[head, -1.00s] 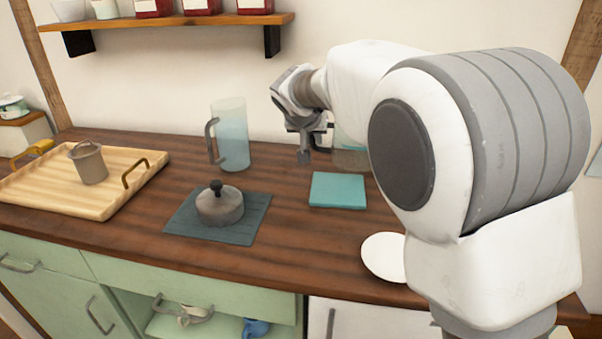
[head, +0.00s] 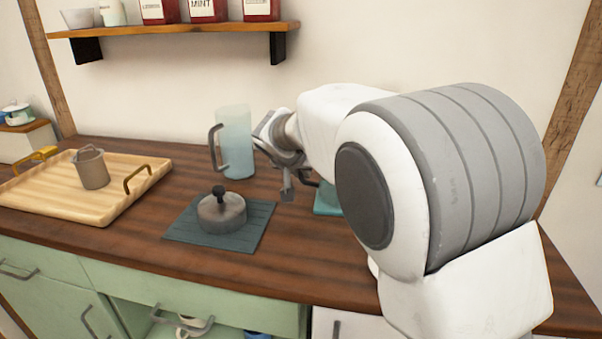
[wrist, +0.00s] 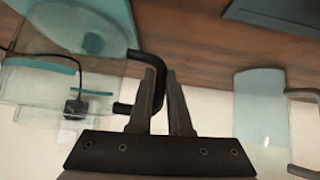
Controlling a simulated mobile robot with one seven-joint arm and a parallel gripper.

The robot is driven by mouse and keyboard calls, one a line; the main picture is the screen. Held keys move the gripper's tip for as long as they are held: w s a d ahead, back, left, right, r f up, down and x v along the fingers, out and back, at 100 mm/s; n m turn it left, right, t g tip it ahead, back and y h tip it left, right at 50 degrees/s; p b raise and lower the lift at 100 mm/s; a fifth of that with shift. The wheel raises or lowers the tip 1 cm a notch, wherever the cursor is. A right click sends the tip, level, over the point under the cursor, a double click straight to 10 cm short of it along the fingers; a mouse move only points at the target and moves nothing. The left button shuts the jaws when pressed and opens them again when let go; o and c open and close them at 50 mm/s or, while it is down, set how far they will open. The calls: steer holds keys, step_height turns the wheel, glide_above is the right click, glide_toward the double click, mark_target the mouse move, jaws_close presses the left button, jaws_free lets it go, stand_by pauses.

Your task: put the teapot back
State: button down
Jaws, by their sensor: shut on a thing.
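My gripper (wrist: 152,98) is shut on the dark C-shaped handle (wrist: 134,60) of a pale translucent vessel with teal parts (wrist: 85,20), at the left of the wrist view. I cannot tell for sure whether this is the teapot. In the head view my gripper (head: 287,183) is low over the counter, right of the tall glass pitcher, and my arm hides most of what it holds. A squat grey pot with a black-knobbed lid (head: 222,213) sits on a dark teal mat (head: 190,228); no spout shows on it.
A tall bluish pitcher (head: 237,145) stands beside my gripper; it also shows in the wrist view (wrist: 262,115). A wooden tray (head: 50,200) with a grey-brown lidded mug (head: 92,168) is at left. A teal square (head: 325,203) is mostly hidden by my arm. A shelf (head: 190,38) hangs above.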

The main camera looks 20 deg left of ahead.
steer(key=c, duration=0.8)
jaws_free()
steer(key=shift+c, duration=0.2)
